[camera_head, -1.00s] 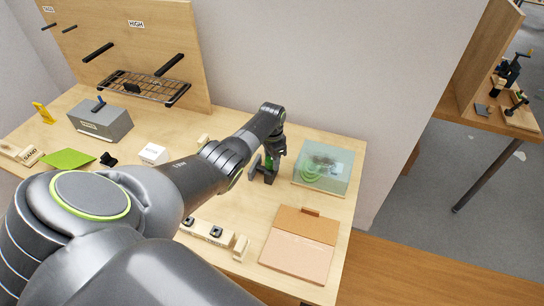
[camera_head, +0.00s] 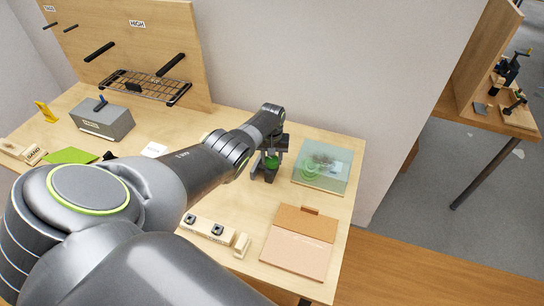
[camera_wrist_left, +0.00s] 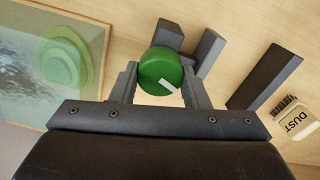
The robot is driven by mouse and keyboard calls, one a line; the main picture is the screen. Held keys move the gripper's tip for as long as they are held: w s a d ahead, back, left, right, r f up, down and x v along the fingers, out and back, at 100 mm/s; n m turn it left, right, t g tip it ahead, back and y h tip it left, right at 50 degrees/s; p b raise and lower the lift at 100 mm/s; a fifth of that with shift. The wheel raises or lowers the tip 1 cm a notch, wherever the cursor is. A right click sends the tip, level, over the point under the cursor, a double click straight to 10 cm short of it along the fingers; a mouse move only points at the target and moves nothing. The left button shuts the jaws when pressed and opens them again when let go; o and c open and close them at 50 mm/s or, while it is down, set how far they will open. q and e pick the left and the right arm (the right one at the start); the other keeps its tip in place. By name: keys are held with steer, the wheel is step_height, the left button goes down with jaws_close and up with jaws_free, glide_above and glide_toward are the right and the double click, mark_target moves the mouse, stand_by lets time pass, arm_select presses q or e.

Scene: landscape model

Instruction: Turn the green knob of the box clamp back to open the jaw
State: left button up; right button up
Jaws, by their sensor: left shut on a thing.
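The green knob (camera_wrist_left: 161,70) of the box clamp sits between the two fingers of my left gripper (camera_wrist_left: 161,84) in the left wrist view. The fingers touch it on both sides, and a white mark shows on its face. Dark grey clamp parts (camera_wrist_left: 205,50) show behind the knob; whether the jaw is open cannot be told. In the head view the left gripper (camera_head: 270,160) reaches down over the clamp, with the green knob (camera_head: 271,162) partly visible. The right gripper is not in view.
A glass-topped landscape model (camera_head: 322,168) with green contours stands just right of the clamp. A pinkish-brown folder-like board (camera_head: 300,242) lies in front. A grey box (camera_head: 102,121) stands at the left. A label reading DUST (camera_wrist_left: 294,120) lies near a dark bar (camera_wrist_left: 266,77).

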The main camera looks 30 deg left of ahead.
arm_select(q)
steer(key=n, duration=0.4)
steer(key=shift+r+n, duration=0.1)
steer(key=shift+n, duration=0.2)
steer(key=shift+n+p, duration=0.45)
steer(key=shift+n, duration=1.75)
steer(key=o, duration=1)
steer(key=shift+c, duration=0.2)
